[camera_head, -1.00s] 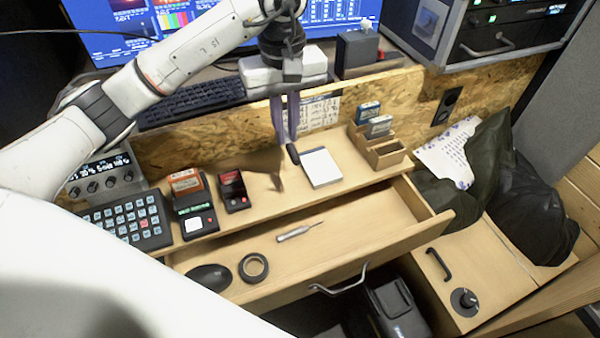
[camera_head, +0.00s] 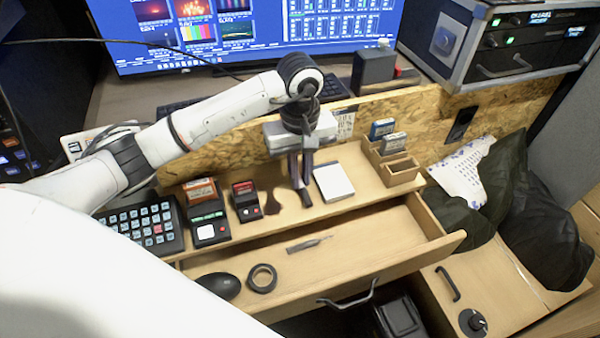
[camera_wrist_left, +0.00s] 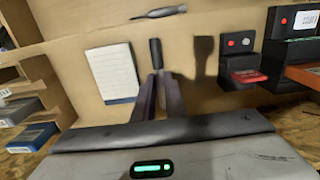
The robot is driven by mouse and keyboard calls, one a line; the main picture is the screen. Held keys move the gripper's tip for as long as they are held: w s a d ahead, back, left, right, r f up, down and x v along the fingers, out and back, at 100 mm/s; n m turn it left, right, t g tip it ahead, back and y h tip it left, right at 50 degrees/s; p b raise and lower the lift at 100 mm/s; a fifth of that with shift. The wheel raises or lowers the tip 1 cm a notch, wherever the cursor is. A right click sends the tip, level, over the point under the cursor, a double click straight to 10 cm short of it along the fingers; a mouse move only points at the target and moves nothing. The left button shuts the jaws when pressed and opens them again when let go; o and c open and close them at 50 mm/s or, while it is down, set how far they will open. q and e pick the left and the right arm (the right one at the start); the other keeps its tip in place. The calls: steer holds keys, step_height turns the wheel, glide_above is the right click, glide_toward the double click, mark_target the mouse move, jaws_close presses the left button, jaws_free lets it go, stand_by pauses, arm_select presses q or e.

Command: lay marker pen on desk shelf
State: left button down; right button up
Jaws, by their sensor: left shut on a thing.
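My left gripper (camera_head: 303,184) points down over the wooden desk shelf (camera_head: 350,207), just left of a white notepad (camera_head: 334,181). It is shut on the dark marker pen (camera_head: 306,198), whose end shows below the fingertips. In the left wrist view the pen (camera_wrist_left: 155,51) sticks out past the fingertips (camera_wrist_left: 157,80) beside the notepad (camera_wrist_left: 112,70). The part between the fingers is hidden. The pen is close to the shelf surface; I cannot tell whether it touches. My right gripper is not in view.
Card readers (camera_head: 205,212) and a keypad (camera_head: 145,228) stand left on the shelf, a wooden organizer (camera_head: 392,164) right. Below, an open drawer (camera_head: 392,258) holds a screwdriver (camera_head: 309,244), tape roll (camera_head: 262,278) and mouse (camera_head: 217,287). A chipboard panel (camera_head: 425,125) rises behind.

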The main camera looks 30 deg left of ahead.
mark_target(300, 181)
arm_select(q)
steer(key=shift+f, duration=0.2)
steer(key=c, duration=1.8)
jaws_free()
steer(key=shift+r, duration=0.1)
steer(key=shift+r, duration=0.3)
step_height(300, 181, up, 12)
steer(key=shift+f+b, duration=0.15)
steer(key=shift+b, duration=0.25)
